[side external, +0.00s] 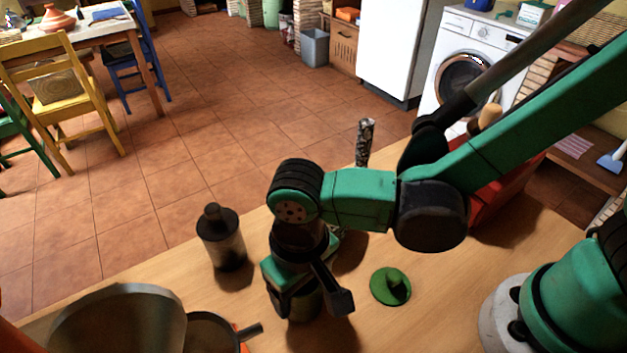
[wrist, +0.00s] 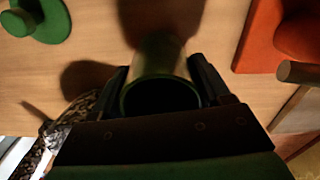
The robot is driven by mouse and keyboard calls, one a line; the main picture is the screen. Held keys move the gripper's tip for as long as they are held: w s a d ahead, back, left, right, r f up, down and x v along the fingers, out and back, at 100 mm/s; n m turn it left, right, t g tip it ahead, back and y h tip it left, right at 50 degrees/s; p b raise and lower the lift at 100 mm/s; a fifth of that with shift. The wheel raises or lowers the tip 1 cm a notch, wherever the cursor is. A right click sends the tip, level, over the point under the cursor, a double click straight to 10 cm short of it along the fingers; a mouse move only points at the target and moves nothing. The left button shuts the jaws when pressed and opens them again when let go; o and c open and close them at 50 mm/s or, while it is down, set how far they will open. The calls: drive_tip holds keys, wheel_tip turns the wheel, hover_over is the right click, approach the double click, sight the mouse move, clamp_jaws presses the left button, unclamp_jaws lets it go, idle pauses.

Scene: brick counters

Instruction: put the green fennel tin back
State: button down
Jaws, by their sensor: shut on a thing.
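The green tin (side external: 305,303) is at the front middle of the wooden counter, mostly hidden by my gripper and in shadow. My gripper (side external: 311,300) points down and is shut on the tin, with one finger on each side. In the wrist view the tin (wrist: 158,58) sits between the two fingers (wrist: 160,82), and its round mouth looks dark and open. I cannot read a label or tell whether the tin touches the counter. A green round lid with a knob (side external: 391,286) lies on the counter to the right of the tin; it also shows in the wrist view (wrist: 45,20).
A dark bottle-like container (side external: 222,240) stands left of my gripper. A large pan (side external: 115,320) and a smaller pan with a handle (side external: 212,333) are at the front left. A speckled upright mill (side external: 364,145) stands behind. An orange object (wrist: 258,38) is right in the wrist view.

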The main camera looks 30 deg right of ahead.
drive_tip(key=shift+f, duration=0.2)
drive_tip(key=shift+f, duration=0.15)
unclamp_jaws()
wheel_tip(320, 180, up, 12)
drive_tip(key=shift+f, duration=0.1)
drive_tip(key=shift+d+r, duration=0.2)
drive_tip(key=w+d+m+t, duration=0.1)
drive_tip(key=w+d+t, duration=0.1)
drive_tip(key=d, duration=0.8)
drive_tip(key=w+d+t, duration=0.2)
drive_tip(key=d+t, duration=0.3)
drive_tip(key=d, duration=0.6)
drive_tip(key=shift+w+f+m, duration=0.35)
drive_tip(key=shift+m, duration=0.05)
